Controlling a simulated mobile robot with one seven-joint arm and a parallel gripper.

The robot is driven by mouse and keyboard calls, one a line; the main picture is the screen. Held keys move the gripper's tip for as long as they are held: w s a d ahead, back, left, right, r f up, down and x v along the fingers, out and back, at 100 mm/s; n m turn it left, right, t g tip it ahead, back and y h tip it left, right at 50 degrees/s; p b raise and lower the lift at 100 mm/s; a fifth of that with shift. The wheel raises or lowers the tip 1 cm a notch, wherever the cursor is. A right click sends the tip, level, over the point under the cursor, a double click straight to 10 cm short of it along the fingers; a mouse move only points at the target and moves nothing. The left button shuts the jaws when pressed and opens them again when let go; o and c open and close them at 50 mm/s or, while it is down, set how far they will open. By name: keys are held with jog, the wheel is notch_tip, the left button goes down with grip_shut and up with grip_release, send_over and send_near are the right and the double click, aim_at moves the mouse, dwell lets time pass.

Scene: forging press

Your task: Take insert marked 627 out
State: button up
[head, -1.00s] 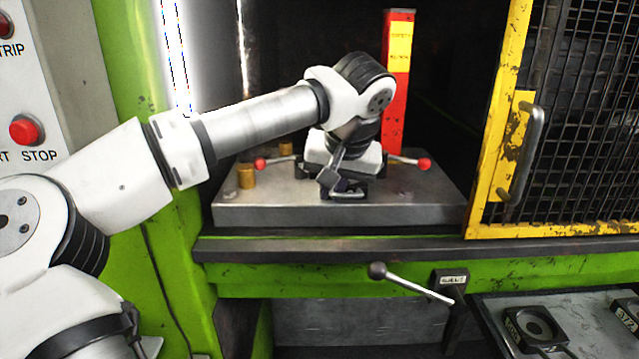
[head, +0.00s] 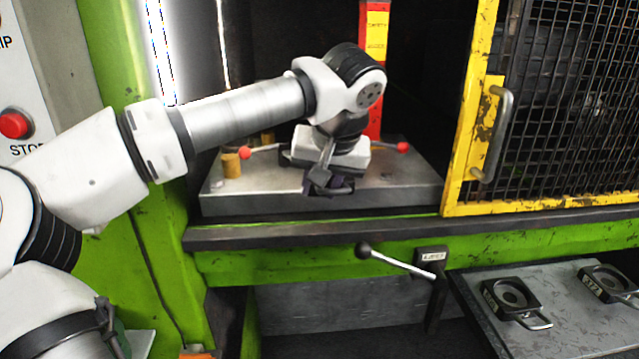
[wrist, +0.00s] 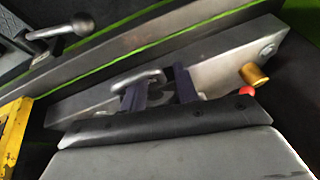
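My gripper (head: 328,184) is low over the front middle of the grey steel bed block (head: 235,203) in the press, between two red-knobbed levers. In the wrist view, my dark fingers (wrist: 160,92) stand apart, with block surface showing between them. A metal handle loop (wrist: 150,76) lies at the left finger; whether the finger touches it cannot be told. The body of the insert with this handle is hidden under my gripper, and no number on it can be read.
A yellow mesh guard door (head: 468,130) stands right of the opening. A red post (head: 374,60) is behind my gripper. A ball-ended lever (head: 400,262) sticks out below the press edge. A grey side table (head: 480,330) at lower right holds two dark inserts (head: 487,296) (head: 590,286) with handles.

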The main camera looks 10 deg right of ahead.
jog(key=v, duration=1.3)
jog(key=shift+r+b, duration=0.3)
jog(key=shift+r, duration=0.05)
jog(key=shift+s, duration=0.1)
